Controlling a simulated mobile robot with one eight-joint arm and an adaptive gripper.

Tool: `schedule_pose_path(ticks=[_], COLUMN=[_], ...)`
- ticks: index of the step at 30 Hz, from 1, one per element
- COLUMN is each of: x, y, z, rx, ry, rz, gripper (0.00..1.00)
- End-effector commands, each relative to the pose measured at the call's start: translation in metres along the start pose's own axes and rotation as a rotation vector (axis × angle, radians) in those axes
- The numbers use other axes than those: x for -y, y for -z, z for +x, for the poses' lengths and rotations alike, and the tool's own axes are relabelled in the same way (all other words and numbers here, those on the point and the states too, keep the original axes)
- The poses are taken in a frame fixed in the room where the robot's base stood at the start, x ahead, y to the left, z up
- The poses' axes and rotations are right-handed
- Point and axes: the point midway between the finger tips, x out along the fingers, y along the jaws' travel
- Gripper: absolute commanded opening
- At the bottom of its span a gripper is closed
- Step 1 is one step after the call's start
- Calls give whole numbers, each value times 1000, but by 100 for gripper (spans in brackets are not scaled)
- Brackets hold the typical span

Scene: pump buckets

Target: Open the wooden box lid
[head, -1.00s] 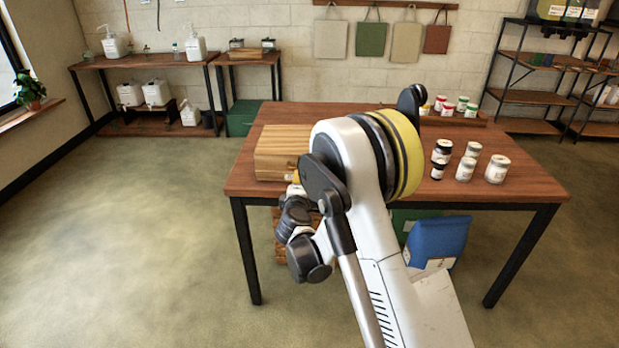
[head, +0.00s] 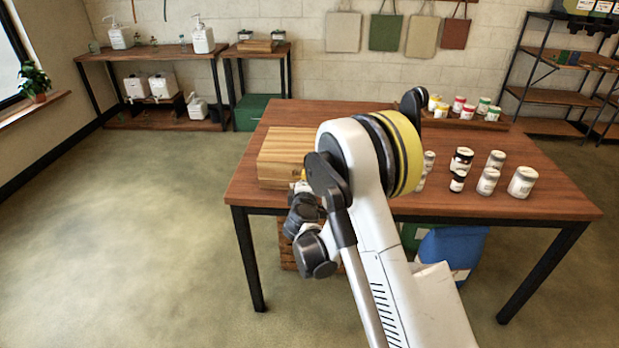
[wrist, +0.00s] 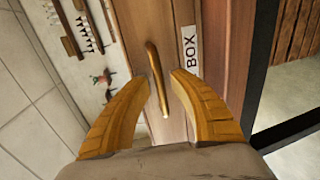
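The wooden box (head: 283,155) sits closed at the left end of the table in the head view, partly hidden by my arm. In the wrist view its wooden face (wrist: 225,65) shows a white "BOX" label (wrist: 190,50) and a slim handle (wrist: 157,78). My gripper (wrist: 160,85) has two yellow fingers spread apart in the wrist view, with the handle's near end between them. I cannot tell whether a finger touches it. In the head view my gripper is mostly hidden behind my own arm, near the box front.
The wooden table (head: 420,205) holds several jars (head: 487,180) on the right and a tray (head: 470,122) of small cans at the back. A blue bag (head: 450,250) stands under the table. The floor to the left (head: 150,230) is clear.

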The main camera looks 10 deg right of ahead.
Motion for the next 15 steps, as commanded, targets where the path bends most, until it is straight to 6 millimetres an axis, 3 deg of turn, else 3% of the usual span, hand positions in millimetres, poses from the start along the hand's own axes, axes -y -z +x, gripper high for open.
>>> schedule_pose_path(ticks=[1, 2, 10, 15], x=[0, 0, -2, -17], y=[0, 0, 0, 0], z=[0, 0, 0, -1], rx=[0, 0, 0, 1], ry=[0, 0, 5, 43], rz=[0, 0, 0, 2], gripper=[7, 0, 0, 0])
